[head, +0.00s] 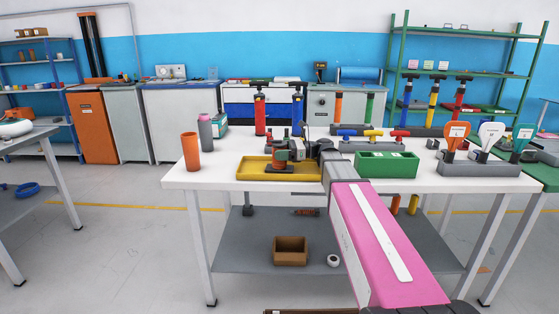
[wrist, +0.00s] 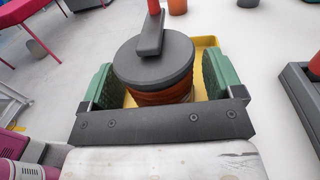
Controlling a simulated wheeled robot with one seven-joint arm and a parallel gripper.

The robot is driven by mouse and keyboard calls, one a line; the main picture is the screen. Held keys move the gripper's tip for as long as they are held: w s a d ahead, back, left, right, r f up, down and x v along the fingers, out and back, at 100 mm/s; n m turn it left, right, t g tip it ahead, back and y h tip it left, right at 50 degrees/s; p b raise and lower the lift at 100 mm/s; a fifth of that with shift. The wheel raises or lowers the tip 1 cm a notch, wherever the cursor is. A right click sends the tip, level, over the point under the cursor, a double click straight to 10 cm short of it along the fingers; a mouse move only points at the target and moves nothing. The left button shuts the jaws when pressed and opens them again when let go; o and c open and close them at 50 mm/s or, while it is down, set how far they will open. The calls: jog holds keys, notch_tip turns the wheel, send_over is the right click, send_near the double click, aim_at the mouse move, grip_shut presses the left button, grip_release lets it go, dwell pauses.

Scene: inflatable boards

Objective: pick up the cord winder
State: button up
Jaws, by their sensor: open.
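The cord winder (wrist: 152,64) has a dark grey disc on top, a grey crank arm with a red knob, and orange-brown cord wound below the disc. In the head view the winder (head: 281,154) stands upright in a yellow tray (head: 246,173) on the white table. My gripper (wrist: 160,75) is open, with one green finger pad on each side of the winder. A gap shows at the left pad; whether the right pad touches is unclear. In the head view my gripper (head: 303,150) comes in from the right. The winder's base is hidden in the wrist view.
A green bin (head: 386,166) and a grey rack of T-handled tools (head: 372,146) stand right of the tray. An orange cup (head: 190,151) and a grey bottle (head: 205,133) stand to its left. Upright hand pumps (head: 297,113) stand behind. The table's front left is clear.

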jog(key=c, duration=1.2)
jog(key=shift+c, duration=0.2)
jog(key=shift+r, duration=0.15)
